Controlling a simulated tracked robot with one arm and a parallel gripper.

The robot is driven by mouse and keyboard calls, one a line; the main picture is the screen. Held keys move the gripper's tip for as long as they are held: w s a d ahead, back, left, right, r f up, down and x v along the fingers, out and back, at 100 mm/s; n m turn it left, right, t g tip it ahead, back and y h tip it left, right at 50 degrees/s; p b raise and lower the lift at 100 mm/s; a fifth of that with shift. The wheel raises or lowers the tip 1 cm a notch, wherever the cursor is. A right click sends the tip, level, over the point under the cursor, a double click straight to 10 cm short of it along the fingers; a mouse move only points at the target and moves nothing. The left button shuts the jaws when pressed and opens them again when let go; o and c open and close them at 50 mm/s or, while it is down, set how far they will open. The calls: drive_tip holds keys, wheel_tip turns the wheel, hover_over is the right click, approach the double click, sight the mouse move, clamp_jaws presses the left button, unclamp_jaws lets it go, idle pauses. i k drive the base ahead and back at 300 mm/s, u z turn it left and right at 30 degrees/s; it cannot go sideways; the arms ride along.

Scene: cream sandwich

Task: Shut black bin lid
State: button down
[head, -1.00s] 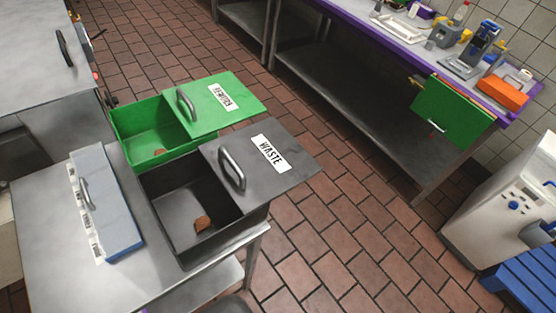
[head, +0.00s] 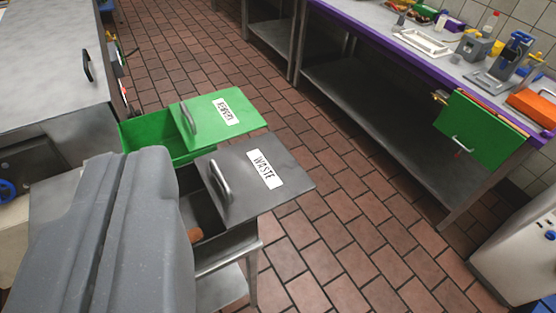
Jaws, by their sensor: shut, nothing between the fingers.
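The black bin (head: 208,216) stands on a small metal table at the left centre. Its dark lid (head: 236,171), labelled WASTE and fitted with a metal loop handle (head: 220,181), is slid to the right, so the bin is open. A brown scrap (head: 191,232) shows inside. My gripper (head: 138,165) is a large grey shape at the lower left, its fingers shut and empty. In the picture it covers the left part of the black bin. I cannot tell whether it touches the bin.
A green bin (head: 150,142) with its lid (head: 218,115) also slid right stands behind the black bin. A grey counter (head: 50,50) is at the left. A purple-edged bench (head: 400,48) runs along the right. Tiled floor (head: 340,220) between is clear.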

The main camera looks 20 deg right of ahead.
sight(246, 180)
drive_tip(key=z, duration=0.2)
drive_tip(key=i, duration=1)
drive_tip(key=u, duration=0.1)
